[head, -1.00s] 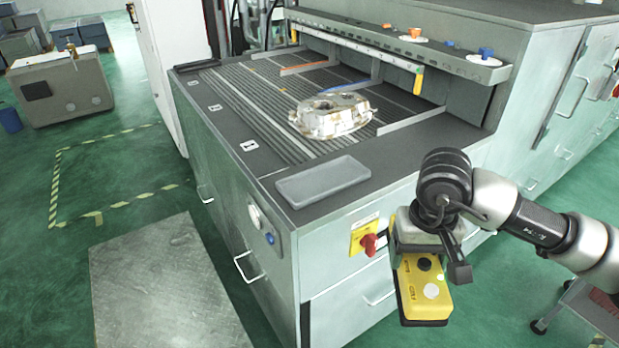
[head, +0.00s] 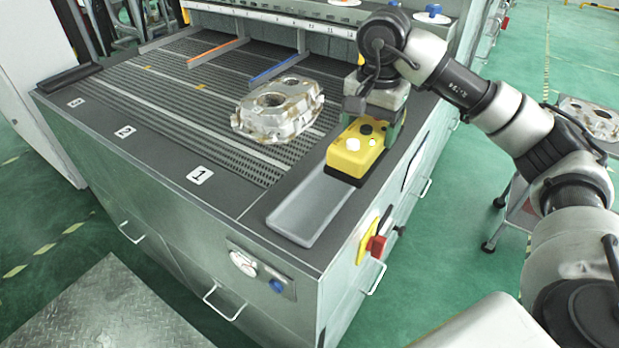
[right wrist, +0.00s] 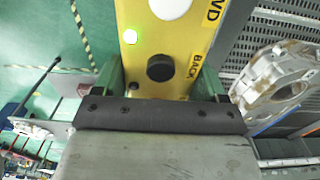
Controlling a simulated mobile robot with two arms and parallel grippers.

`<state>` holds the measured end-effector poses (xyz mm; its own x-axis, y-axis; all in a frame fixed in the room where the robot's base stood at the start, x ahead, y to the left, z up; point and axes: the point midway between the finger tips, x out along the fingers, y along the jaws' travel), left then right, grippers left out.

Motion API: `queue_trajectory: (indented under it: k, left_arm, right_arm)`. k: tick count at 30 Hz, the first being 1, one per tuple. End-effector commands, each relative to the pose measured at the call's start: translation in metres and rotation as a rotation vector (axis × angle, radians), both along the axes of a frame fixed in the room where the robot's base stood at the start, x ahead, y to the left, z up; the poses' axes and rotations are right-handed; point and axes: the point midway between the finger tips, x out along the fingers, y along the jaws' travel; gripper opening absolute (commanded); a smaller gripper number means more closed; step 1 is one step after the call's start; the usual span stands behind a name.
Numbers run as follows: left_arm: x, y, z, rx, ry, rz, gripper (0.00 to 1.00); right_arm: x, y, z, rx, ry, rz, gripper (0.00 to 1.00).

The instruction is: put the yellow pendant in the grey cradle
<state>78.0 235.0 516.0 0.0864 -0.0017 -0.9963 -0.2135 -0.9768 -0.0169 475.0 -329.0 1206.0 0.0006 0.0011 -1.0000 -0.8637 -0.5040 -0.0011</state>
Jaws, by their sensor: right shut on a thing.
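The yellow pendant (head: 352,146) is a box with a black base, a black button and a white button. My right gripper (head: 370,112) is shut on its far end. In the right wrist view the pendant (right wrist: 165,30) sits between the green fingers of the gripper (right wrist: 160,82), with a green light lit. The grey cradle (head: 300,212) is a long shallow tray on the bench's front right corner. The pendant is at the cradle's far end and covers part of it. I cannot tell whether it touches the cradle. My left gripper is not in view.
A metal casting (head: 278,108) lies on the slatted bench top (head: 190,120), left of the pendant; it also shows in the right wrist view (right wrist: 275,80). A red switch (head: 376,246) sticks out from the bench side. A rail (head: 270,18) runs along the back.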

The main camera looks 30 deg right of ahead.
Motion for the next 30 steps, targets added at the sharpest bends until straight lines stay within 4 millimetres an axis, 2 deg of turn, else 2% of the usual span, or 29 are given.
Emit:
queue_trajectory:
  k: [1,5,9,12,18,25,30]
  left_arm:
    - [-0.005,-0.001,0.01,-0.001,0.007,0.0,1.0]
    - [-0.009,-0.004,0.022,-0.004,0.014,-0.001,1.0]
    - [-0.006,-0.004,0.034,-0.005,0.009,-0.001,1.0]
    - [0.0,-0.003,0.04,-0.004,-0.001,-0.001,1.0]
    - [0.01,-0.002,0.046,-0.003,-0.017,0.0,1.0]
    - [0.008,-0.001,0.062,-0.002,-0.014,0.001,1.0]
    - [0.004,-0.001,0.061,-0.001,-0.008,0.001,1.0]
  right_arm:
    - [0.001,0.013,-0.003,0.0,0.004,0.008,0.33]
    - [0.005,0.043,-0.019,0.002,0.002,0.009,0.33]
    - [0.008,0.071,-0.037,0.002,0.002,0.007,0.33]
    - [0.01,0.084,-0.046,0.002,0.001,0.006,0.33]
    - [0.011,0.093,-0.058,0.001,0.001,0.003,0.33]
    - [0.011,0.093,-0.088,0.0,0.002,0.002,0.33]
    - [0.011,0.093,-0.095,0.0,-0.002,0.004,0.33]
